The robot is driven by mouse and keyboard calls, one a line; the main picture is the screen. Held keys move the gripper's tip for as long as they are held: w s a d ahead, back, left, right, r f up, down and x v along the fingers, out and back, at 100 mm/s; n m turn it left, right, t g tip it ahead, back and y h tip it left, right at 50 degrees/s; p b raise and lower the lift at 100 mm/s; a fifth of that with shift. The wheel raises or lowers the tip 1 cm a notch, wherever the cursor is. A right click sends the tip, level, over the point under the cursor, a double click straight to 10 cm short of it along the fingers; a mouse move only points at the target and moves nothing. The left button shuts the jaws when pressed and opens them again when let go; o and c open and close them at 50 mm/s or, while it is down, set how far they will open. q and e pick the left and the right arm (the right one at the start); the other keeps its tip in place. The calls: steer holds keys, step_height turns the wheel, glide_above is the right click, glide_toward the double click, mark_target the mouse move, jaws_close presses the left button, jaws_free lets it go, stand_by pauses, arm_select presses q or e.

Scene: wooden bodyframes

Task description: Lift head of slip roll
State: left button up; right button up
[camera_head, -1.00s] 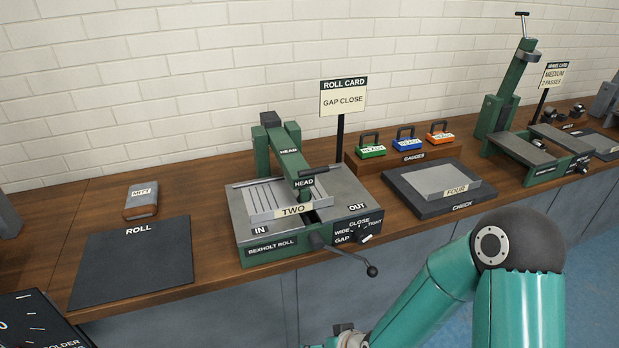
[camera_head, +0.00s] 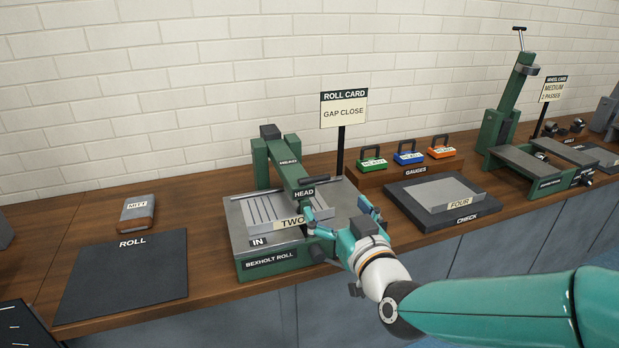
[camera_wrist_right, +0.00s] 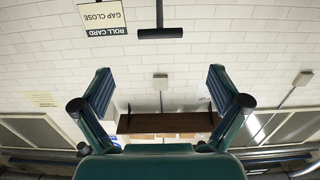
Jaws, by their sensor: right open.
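The slip roll (camera_head: 277,264) is a green and grey bench machine labelled BEXHOLT ROLL. Its green head arm (camera_head: 290,174) lies lowered over the bed, with a HEAD label at its front end. A plate marked TWO (camera_head: 290,222) is on the bed. My right gripper (camera_head: 341,214) is open at the machine's right front, beside the head's front end, and hides the OUT side and gap dial. In the right wrist view, a dark T-shaped bar (camera_wrist_right: 160,33), seemingly the head's handle, appears beyond my open, empty fingers (camera_wrist_right: 160,88). My left gripper is out of view.
A ROLL CARD sign (camera_head: 343,108) reading GAP CLOSE stands behind the machine on a black post. Coloured gauges (camera_head: 408,158) and a CHECK mat (camera_head: 425,214) lie to the right. A ROLL mat (camera_head: 125,270) and a MITT block (camera_head: 138,212) lie left.

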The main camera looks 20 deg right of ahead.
mark_target(315, 180)
steer(key=w+p, duration=0.1)
steer(key=w, duration=0.5)
steer(key=w+p, duration=0.1)
steer(key=w, duration=0.4)
steer(key=shift+w+a, duration=0.2)
steer(key=shift+w, duration=0.15)
steer(key=shift+c, duration=0.2)
